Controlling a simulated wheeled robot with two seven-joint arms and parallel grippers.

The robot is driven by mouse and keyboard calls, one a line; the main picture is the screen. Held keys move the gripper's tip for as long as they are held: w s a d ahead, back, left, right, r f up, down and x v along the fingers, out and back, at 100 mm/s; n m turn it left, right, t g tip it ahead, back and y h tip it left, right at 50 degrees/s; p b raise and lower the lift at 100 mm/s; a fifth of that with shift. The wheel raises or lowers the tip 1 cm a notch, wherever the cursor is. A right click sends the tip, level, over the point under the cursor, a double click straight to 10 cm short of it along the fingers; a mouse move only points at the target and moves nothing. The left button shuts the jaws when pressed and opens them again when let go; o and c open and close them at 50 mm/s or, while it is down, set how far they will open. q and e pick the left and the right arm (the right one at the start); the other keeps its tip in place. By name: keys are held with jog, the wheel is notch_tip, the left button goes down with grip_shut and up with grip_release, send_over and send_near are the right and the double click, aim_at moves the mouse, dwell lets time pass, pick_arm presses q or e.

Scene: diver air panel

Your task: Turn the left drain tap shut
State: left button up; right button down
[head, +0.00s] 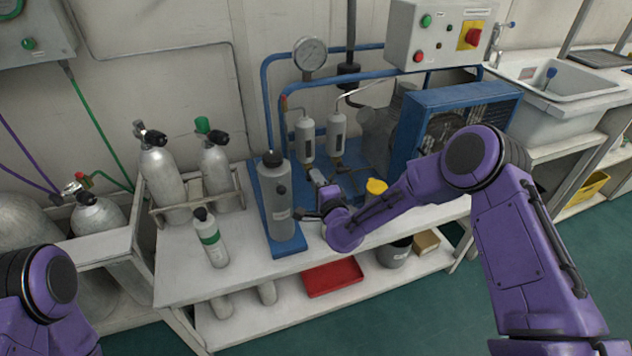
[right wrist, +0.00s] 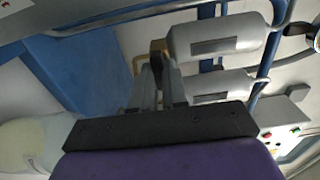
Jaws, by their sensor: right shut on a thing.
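Two grey separator cylinders hang side by side on the blue air panel: the left one (head: 304,138) and the right one (head: 336,132). In the right wrist view, turned sideways, the left cylinder (right wrist: 215,36) is the upper one. My right gripper (head: 317,180) is below the left cylinder. Its fingers (right wrist: 157,68) are shut at that cylinder's lower end, on the left drain tap (right wrist: 158,46). Only a small brownish part of the tap shows between the fingertips, so its turn angle cannot be told. My left gripper is out of view; only part of its arm shows at lower left.
A tall grey filter cylinder (head: 276,200) stands just left of my right gripper. A yellow-capped container (head: 376,187) is close to my right forearm. The blue compressor housing (head: 455,112) is behind that arm. A small green-banded bottle (head: 210,240) stands at the bench's left.

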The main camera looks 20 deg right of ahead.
jog(key=c, duration=1.1)
grip_release()
jog(key=shift+c, duration=0.2)
jog(key=s, duration=1)
jog(key=shift+s+d+b, duration=0.2)
jog(key=shift+s+b, duration=0.1)
